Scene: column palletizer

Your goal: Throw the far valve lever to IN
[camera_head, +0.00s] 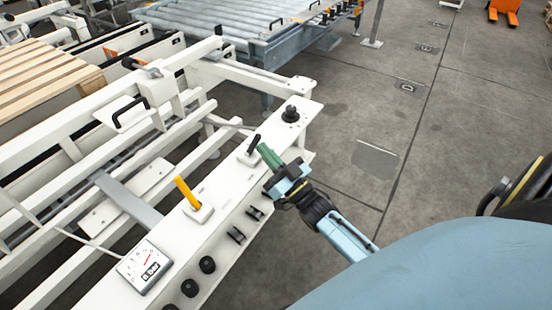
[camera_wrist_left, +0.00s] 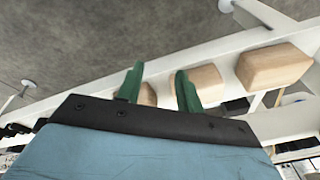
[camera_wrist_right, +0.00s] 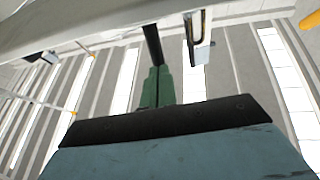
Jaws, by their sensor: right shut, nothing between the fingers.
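The far valve lever (camera_head: 254,144) is a black handle on a small pale base on the white panel (camera_head: 225,175); it tilts. The near lever (camera_head: 186,192) is yellow and also tilts. My right gripper (camera_head: 264,150) has its green fingers shut and empty, with the tips close beside the black lever. In the right wrist view the shut fingers (camera_wrist_right: 158,72) point at a dark bar, probably the black lever (camera_wrist_right: 152,45); I cannot tell whether they touch. My left gripper (camera_wrist_left: 158,72) shows only in its wrist view, open and empty.
The panel also carries a black knob (camera_head: 291,114), a square gauge (camera_head: 145,266) and several dark round knobs on its side. White rails and a wooden pallet (camera_head: 45,80) lie left. A roller conveyor (camera_head: 230,22) stands behind.

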